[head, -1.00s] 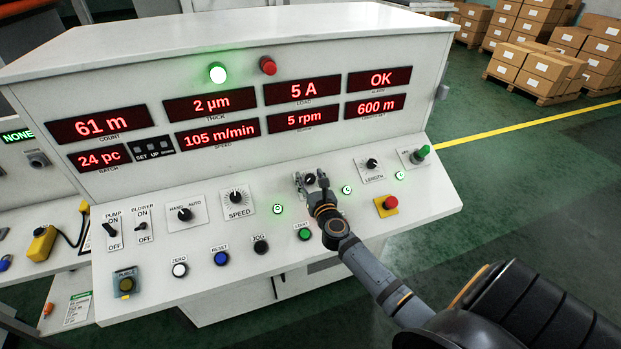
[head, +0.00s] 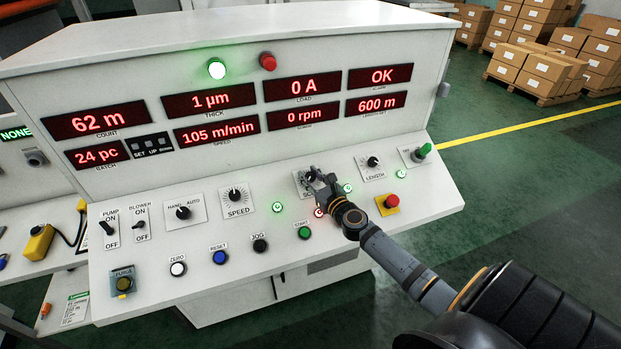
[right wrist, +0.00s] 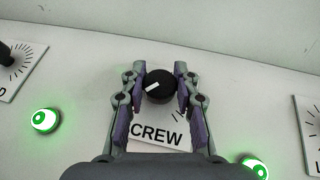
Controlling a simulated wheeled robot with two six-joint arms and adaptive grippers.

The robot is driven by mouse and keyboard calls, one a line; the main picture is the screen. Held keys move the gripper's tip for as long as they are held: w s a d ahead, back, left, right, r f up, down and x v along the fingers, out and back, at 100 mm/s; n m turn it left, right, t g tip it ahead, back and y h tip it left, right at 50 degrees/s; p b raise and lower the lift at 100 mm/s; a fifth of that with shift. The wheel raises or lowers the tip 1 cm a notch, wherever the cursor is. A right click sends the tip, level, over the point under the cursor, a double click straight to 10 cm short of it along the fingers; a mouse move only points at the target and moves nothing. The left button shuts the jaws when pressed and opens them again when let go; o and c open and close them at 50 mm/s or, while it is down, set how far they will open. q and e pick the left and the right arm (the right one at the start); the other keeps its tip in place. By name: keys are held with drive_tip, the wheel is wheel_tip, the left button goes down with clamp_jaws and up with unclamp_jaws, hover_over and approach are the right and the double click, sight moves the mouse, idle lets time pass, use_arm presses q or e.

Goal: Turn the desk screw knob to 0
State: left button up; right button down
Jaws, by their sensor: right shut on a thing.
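The black screw knob (right wrist: 159,86) sits in the middle of the right wrist view, on a plate whose visible letters read "CREW". Its white pointer mark points to the left and slightly down in that view. My right gripper (right wrist: 160,82) has one finger on each side of the knob and is shut on it. In the head view the right gripper (head: 316,180) covers most of the knob and part of its plate. The rpm display (head: 307,114) reads 0 rpm, and the load display (head: 303,87) above it reads 0 A. My left gripper is not in view.
The speed knob (head: 234,194) is left of my gripper and the length knob (head: 372,162) is to the right. A red button on a yellow base (head: 390,202) lies close to my right arm. A red lamp (head: 319,212) glows below the gripper.

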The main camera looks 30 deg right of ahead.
drive_tip(key=c, duration=1)
unclamp_jaws()
drive_tip(key=shift+s, duration=0.2)
drive_tip(key=s, duration=1.1)
drive_tip(key=shift+s+a, duration=0.3)
drive_tip(key=shift+r, duration=0.1)
